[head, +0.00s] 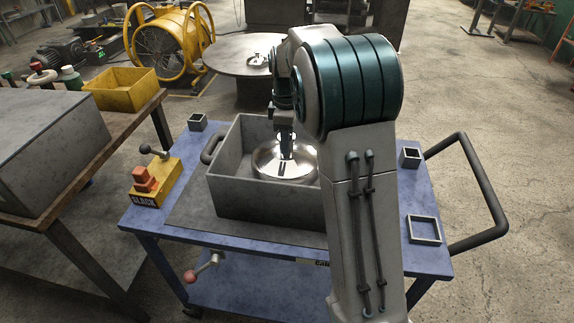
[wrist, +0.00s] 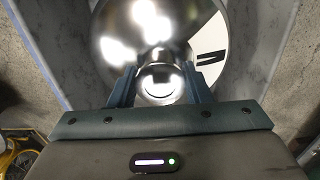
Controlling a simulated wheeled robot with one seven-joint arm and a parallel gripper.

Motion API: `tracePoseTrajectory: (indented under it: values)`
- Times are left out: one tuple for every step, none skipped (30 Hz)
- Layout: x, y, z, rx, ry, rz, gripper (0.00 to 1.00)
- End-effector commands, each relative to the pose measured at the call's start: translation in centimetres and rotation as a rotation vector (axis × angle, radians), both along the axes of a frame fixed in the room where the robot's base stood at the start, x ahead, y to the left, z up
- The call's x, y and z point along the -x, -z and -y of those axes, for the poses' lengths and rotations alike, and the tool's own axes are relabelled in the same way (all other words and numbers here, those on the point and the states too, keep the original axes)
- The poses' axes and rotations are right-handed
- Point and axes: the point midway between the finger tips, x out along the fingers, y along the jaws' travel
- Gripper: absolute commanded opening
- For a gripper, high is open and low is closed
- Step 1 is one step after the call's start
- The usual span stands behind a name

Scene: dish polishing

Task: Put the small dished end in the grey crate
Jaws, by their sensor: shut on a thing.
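The small dished end (head: 268,161) is a shiny, round metal dish with a knob at its middle and a black mark. It is within the walls of the grey crate (head: 262,196), which stands on the blue cart. My gripper (head: 287,155) points down into the crate and is shut on the dish's knob. In the wrist view the dished end (wrist: 150,35) fills the upper middle, with its knob between the fingers of my gripper (wrist: 158,85). I cannot tell whether the dish touches the crate floor. My arm hides the crate's right part.
A bench with a yellow bin (head: 122,90) stands at left. A round table (head: 235,52) stands behind.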

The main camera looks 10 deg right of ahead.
Motion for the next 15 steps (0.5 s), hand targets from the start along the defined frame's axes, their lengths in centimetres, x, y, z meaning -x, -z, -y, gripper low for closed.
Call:
tracePoseTrajectory:
  values:
    - [0.0,0.7,0.0,0.0,0.0,0.0,0.0]
    - [0.0,1.2,0.0,0.0,0.0,0.001,0.0]
    - [0.0,1.9,0.0,0.001,0.0,0.0,0.0]
    - [0.0,2.3,0.0,0.001,0.0,0.0,0.0]
    - [0.0,2.8,0.0,0.001,0.0,0.0,0.0]
    - [0.0,3.3,0.0,0.001,0.0,0.001,0.0]
    - [0.0,3.6,0.0,0.001,0.0,0.001,0.0]
    - [0.0,3.9,0.0,0.0,0.0,0.001,0.0]
    - [0.0,4.2,0.0,0.001,0.0,0.002,0.0]
    - [0.0,4.4,0.0,0.0,0.0,0.003,0.0]
    - [0.0,4.5,0.0,0.0,0.0,0.003,0.0]
    - [-0.1,4.7,0.0,0.0,0.0,0.003,0.0]
    - [-0.1,4.8,0.0,0.0,0.0,0.003,0.0]
    - [0.0,5.0,0.0,0.0,0.0,0.002,0.0]
    - [0.0,5.2,0.0,0.0,0.0,0.002,0.0]
